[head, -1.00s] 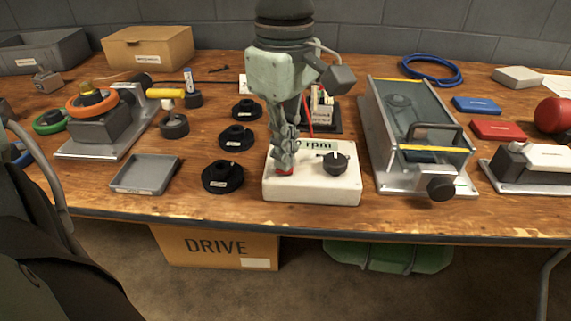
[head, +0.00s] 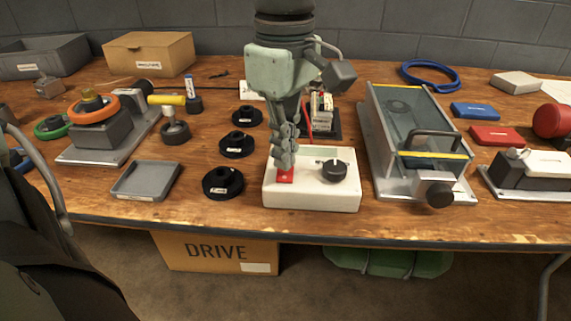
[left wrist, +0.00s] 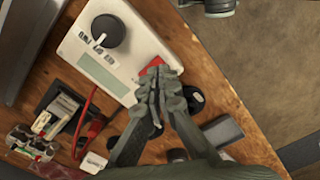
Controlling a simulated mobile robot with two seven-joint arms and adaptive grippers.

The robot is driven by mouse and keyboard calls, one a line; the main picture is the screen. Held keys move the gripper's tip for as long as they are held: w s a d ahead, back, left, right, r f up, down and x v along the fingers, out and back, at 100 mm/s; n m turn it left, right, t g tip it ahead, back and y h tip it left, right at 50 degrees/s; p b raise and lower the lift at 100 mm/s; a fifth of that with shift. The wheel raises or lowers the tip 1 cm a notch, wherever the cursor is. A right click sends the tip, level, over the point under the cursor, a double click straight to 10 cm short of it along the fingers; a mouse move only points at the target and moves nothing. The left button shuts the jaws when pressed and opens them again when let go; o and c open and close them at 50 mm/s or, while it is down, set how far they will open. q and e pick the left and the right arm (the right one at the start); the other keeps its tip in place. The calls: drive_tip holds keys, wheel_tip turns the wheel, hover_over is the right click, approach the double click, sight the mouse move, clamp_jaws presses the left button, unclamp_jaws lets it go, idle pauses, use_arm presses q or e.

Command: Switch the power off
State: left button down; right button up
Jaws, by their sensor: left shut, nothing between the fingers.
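The white control box (head: 312,196) stands near the table's front edge, with a black knob (head: 333,170) at right and a red switch (head: 286,175) at left. In the left wrist view, the box (left wrist: 125,35) shows the knob (left wrist: 108,31), a pale display (left wrist: 103,74) with no readable figures, and part of the red switch (left wrist: 152,66). My left gripper (head: 285,163) is shut and empty, its fingertips pointing down at the switch's rear edge. In the left wrist view, its fingers (left wrist: 157,84) cover part of the switch. I cannot tell whether they touch it. My right gripper is out of view.
A clear-covered machine (head: 410,125) stands right of the box. Several black round pieces (head: 222,182) and a grey tray (head: 146,181) lie left. A small rack with a red lead (head: 320,116) is behind the gripper. The table's front edge (head: 330,235) is close.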

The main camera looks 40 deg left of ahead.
sight(285, 177)
use_arm(q)
drive_tip(key=shift+r+p, duration=1.3)
drive_tip(key=shift+r, duration=1.15)
